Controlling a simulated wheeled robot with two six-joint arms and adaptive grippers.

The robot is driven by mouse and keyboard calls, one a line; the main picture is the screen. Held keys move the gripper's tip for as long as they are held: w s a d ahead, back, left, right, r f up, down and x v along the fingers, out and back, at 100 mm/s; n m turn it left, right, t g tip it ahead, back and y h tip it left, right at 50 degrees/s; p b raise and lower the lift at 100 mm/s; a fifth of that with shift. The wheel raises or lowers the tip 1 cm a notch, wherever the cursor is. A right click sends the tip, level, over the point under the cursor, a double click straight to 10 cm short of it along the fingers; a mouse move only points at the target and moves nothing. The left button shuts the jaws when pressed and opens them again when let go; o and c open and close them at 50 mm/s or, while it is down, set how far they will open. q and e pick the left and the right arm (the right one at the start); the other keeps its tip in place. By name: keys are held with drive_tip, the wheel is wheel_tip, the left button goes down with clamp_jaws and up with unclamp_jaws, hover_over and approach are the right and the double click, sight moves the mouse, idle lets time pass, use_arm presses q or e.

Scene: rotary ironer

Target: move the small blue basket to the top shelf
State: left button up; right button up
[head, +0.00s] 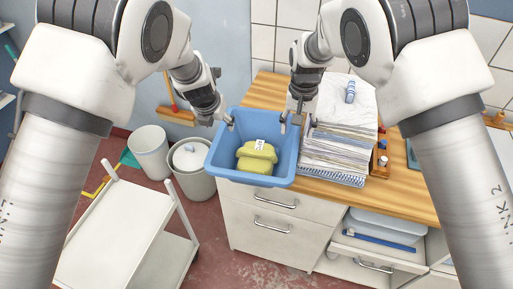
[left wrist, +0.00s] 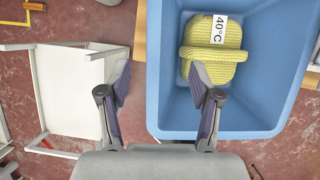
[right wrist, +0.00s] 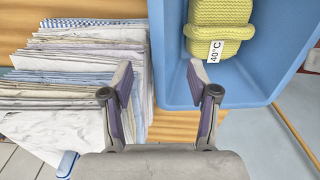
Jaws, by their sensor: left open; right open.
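The small blue basket (head: 226,167) stands at the left end of the wooden counter, upright, with yellow folded cloths (head: 256,157) and a "40°C" tag inside. My left gripper (head: 222,124) is open at the basket's left rim; in the left wrist view the basket's wall (left wrist: 161,70) lies between its spread fingers (left wrist: 160,82). My right gripper (head: 298,122) is open at the basket's right rim; in the right wrist view its fingers (right wrist: 160,82) straddle the basket's wall (right wrist: 171,60). Both grippers are empty. No top shelf can be made out clearly.
A tall stack of folded linen (head: 338,130) stands right of the basket, close to my right gripper. A white cart (head: 120,225) and two bins (head: 190,160) are on the floor at left. Drawers (head: 270,225) are below the counter (head: 400,180).

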sight(222, 130)
use_arm(q)
drive_tip(key=shift+f, duration=0.3)
use_arm(e)
drive_tip(key=shift+s+f, duration=0.1)
drive_tip(key=shift+f, duration=0.25)
use_arm(q)
drive_tip(key=x, duration=0.7)
drive_tip(key=shift+w+f, duration=0.15)
drive_tip(key=shift+w, duration=0.4)
use_arm(e)
drive_tip(key=f, duration=0.2)
drive_tip(key=w+f, duration=0.1)
drive_tip(key=f, duration=0.4)
drive_tip(key=shift+w, duration=0.25)
use_arm(q)
drive_tip(key=shift+s+f, duration=0.1)
drive_tip(key=shift+f, duration=0.05)
use_arm(e)
drive_tip(key=shift+s+f, duration=0.25)
use_arm(q)
drive_tip(key=shift+f, duration=0.1)
use_arm(e)
drive_tip(key=shift+w+f, duration=0.1)
